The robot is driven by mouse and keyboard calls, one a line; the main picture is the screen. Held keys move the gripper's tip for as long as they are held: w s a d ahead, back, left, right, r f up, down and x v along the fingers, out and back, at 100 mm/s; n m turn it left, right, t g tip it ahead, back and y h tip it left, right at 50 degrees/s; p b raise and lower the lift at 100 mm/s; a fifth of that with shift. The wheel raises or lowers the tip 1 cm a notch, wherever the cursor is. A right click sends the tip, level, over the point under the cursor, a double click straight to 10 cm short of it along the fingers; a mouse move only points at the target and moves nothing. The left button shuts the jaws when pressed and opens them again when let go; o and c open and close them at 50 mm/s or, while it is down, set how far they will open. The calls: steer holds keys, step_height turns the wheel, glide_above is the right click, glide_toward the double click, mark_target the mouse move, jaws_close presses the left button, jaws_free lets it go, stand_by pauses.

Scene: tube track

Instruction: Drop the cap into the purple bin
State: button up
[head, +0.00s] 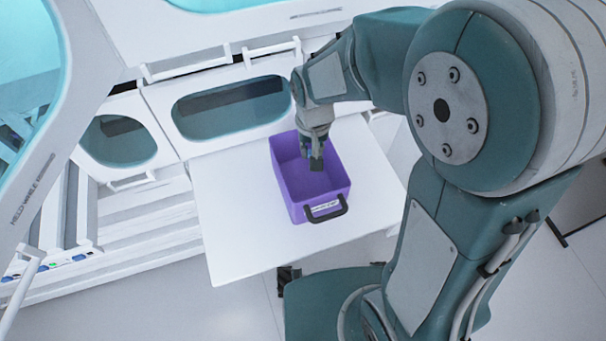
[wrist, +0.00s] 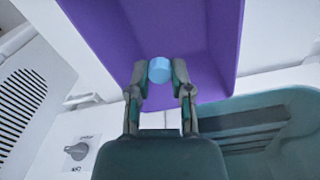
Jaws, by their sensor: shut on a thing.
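The purple bin (head: 329,197) stands on a white table in the head view, with a dark handle on its near side. Its purple inside also fills the upper middle of the wrist view (wrist: 200,30). My gripper (head: 314,160) points down over the bin's opening. In the wrist view my gripper (wrist: 160,73) is shut on the light blue cap (wrist: 159,69), which sits between the two fingertips with the bin behind it. The cap cannot be made out in the head view. How far it is above the bin floor is hard to tell.
The white table (head: 237,225) is bare around the bin. White machine panels with oval windows (head: 232,107) stand behind it. A dial (wrist: 76,151) and a vent grille (wrist: 20,105) show at left in the wrist view.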

steer(key=shift+d+f, duration=0.1)
steer(key=shift+f, duration=0.3)
steer(key=shift+d+f, duration=0.2)
steer(key=shift+d, duration=0.55)
steer(key=o, duration=0.7)
steer(key=shift+a, duration=0.3)
steer(key=shift+o, duration=0.2)
steer(key=shift+a, duration=0.35)
step_height(320, 180, up, 11)
steer(key=shift+f, duration=0.2)
steer(key=shift+d+r, duration=0.1)
steer(key=shift+r, duration=0.5)
